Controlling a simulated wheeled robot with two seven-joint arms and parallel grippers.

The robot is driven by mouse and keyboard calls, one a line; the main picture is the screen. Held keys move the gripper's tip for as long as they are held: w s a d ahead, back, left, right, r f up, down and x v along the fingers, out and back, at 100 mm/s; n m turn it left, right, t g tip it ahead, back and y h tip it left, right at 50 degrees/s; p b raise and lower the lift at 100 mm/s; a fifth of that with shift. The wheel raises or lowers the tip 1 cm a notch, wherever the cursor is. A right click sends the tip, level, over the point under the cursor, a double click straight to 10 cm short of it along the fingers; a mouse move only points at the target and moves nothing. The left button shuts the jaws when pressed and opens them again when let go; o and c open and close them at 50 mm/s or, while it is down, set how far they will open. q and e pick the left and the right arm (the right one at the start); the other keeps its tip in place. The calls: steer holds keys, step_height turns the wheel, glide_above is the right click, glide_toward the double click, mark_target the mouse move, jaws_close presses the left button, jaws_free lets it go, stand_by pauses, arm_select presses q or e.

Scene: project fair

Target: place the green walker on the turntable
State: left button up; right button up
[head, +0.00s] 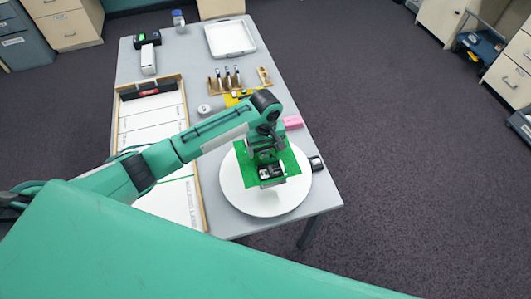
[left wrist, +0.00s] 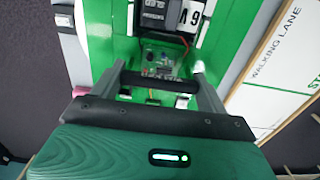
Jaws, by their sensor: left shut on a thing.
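The green walker (head: 287,161) is a flat green body carrying black parts and a small circuit board. It is over the white round turntable (head: 235,190) at the table's near right end. I cannot tell whether it touches the disc. My left gripper (head: 267,160) reaches down over the walker and is shut on it, hiding part of its middle. In the left wrist view my left gripper's fingers (left wrist: 157,82) are at the circuit board, and the green walker (left wrist: 105,40) spreads out beyond them. My right gripper is not in view.
A walking-lane board (head: 200,150) with a wooden frame lies left of the turntable. A pink block (head: 293,122) and a small dark object (head: 316,163) sit close to the disc. A tool rack (head: 225,80) and white tray (head: 230,38) stand farther back.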

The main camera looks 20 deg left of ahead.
mark_target(265, 152)
arm_select(q)
steer(key=shift+f+p, duration=0.4)
steer(key=shift+f, duration=1.9)
steer(key=o, duration=1.1)
steer(key=shift+f, duration=0.15)
steer(key=shift+r, duration=0.35)
step_height(265, 152, up, 10)
steer(key=shift+r+b, duration=0.25)
steer(key=shift+b, duration=0.95)
steer(key=shift+r, duration=0.55)
